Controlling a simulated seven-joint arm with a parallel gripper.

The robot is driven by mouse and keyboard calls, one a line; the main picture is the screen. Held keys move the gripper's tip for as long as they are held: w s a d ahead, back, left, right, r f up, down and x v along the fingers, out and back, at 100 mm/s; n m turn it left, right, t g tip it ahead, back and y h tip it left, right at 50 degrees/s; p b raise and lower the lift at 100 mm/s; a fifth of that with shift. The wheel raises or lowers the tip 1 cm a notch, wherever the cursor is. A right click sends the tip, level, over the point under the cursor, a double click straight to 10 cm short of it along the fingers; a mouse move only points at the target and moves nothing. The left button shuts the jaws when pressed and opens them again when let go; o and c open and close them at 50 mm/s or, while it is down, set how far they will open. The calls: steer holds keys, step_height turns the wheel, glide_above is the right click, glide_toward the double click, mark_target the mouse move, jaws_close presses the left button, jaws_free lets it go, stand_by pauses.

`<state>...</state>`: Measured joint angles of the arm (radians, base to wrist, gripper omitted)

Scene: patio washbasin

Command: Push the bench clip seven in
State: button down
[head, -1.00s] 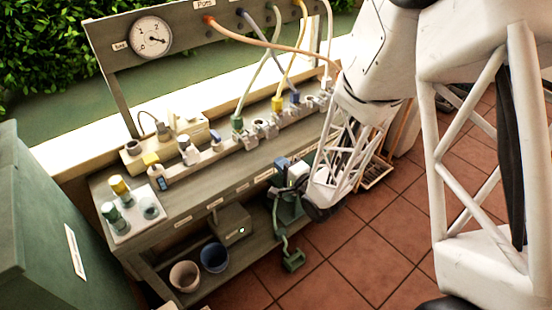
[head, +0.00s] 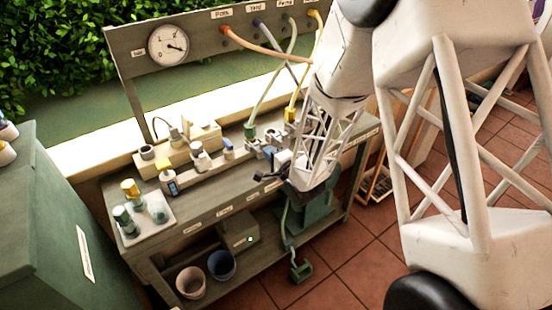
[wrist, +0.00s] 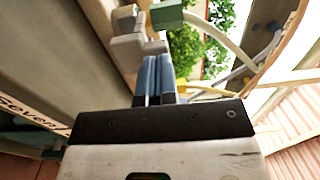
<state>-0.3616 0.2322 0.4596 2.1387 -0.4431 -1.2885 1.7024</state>
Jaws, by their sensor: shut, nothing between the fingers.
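My gripper (head: 270,163) is at the front edge of the bench, beside the row of clips. In the wrist view its two blue fingers (wrist: 154,78) are together and empty. A pale grey clip (wrist: 125,45) stands just beyond the fingertips; I cannot tell whether they touch. A green hose end (wrist: 168,16) is beside that clip, and a green hose end also shows on the rail in the head view (head: 249,131). A label reading "Seven" (wrist: 30,115) is on the bench front. My arm hides the right part of the clip row in the head view.
The bench (head: 200,210) carries a tray (head: 150,232) with bottles at its left end. A gauge (head: 168,45) and coloured hoses hang from the back board. Two buckets (head: 221,264) and a grey box (head: 240,235) are on the lower shelf. Tiled floor is open in front.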

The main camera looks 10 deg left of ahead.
mark_target(261, 144)
steer(key=shift+w+a, duration=0.4)
steer(key=shift+a, duration=0.05)
steer(key=shift+x, duration=2.15)
steer(key=shift+r, duration=0.1)
steer(key=v, duration=1.4)
steer(key=shift+d, duration=0.15)
